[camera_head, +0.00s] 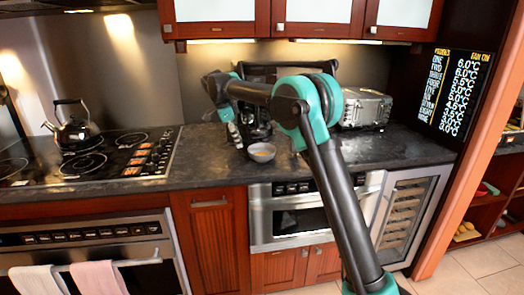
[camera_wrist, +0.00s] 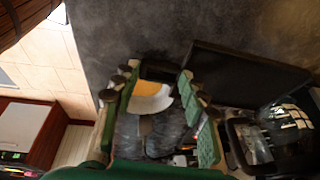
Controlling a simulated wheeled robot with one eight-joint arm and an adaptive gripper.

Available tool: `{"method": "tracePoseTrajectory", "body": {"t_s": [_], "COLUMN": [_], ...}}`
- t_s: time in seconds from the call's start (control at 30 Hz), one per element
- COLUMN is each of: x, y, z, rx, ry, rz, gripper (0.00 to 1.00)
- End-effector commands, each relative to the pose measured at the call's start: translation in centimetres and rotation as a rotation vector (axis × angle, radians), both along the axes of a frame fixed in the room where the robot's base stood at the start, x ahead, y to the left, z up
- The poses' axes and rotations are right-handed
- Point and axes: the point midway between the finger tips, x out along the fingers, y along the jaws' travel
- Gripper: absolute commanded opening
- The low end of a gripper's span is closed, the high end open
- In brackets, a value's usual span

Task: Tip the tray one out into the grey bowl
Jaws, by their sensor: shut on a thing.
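The grey bowl (camera_head: 262,152) stands on the dark counter and shows something yellow-orange inside. My gripper (camera_head: 235,137) is low over the counter, just left of and behind the bowl. In the wrist view my gripper (camera_wrist: 160,73) has green padded fingers closed on a small dark thing (camera_wrist: 160,71), largely hidden, which may be part of tray one. A pale, curved shape with orange on it (camera_wrist: 150,95) shows between the fingers; it looks like the bowl. I cannot make out tray one for sure in either view.
A black appliance (camera_head: 257,120) stands close behind my gripper. A metal toaster-like box (camera_head: 365,109) is at the back right. A stove with a kettle (camera_head: 75,128) is on the left. The counter in front of the bowl ends at an edge; its right part (camera_head: 410,150) is clear.

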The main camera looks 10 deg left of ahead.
Motion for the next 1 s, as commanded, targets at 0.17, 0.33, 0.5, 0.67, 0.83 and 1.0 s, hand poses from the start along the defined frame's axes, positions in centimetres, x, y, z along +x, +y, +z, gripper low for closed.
{"method": "tracePoseTrajectory", "body": {"t_s": [0.17,0.33,0.5,0.67,0.83,1.0], "x": [0.0,0.0,0.0,0.0,0.0,0.0], "y": [0.0,0.0,0.0,0.0,0.0,0.0], "z": [0.6,2.1,3.5,4.0,4.0,4.0], "rx": [0.001,0.001,0.001,0.001,0.001,0.001], "ry": [-0.001,-0.001,-0.001,-0.001,-0.001,-0.001], "rz": [0.0,0.0,0.0,0.0,0.0,0.0], "gripper": [0.0,0.0,0.0,0.0,0.0,0.0]}}
